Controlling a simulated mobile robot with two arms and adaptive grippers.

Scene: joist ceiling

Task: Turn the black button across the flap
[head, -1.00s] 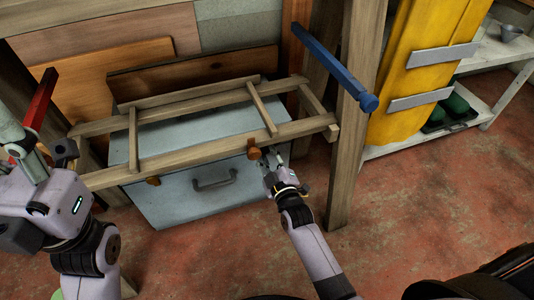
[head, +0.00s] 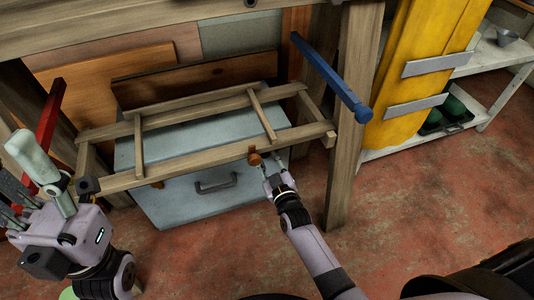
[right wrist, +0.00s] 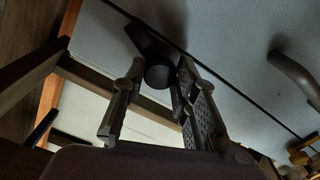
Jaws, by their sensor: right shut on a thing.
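The black button (right wrist: 158,76) shows in the right wrist view, a round dark knob with a longer dark arm slanting up to the left. It sits against the grey-blue front of the chest (head: 170,209), close to a dark seam. My right gripper (head: 268,174) is at the upper right of that front in the head view. In the right wrist view its fingers (right wrist: 157,98) are on either side of the button and shut on it. My left gripper (head: 38,192) is at the left edge, away from the chest; its fingertips are unclear.
A wooden frame (head: 215,163) lies over the chest, with an orange-brown knob (head: 255,159) close above my right gripper. A blue bar (head: 330,75) and a red bar (head: 47,125) stick out. The chest has a grey handle (head: 216,186). The red floor (head: 430,200) at right is clear.

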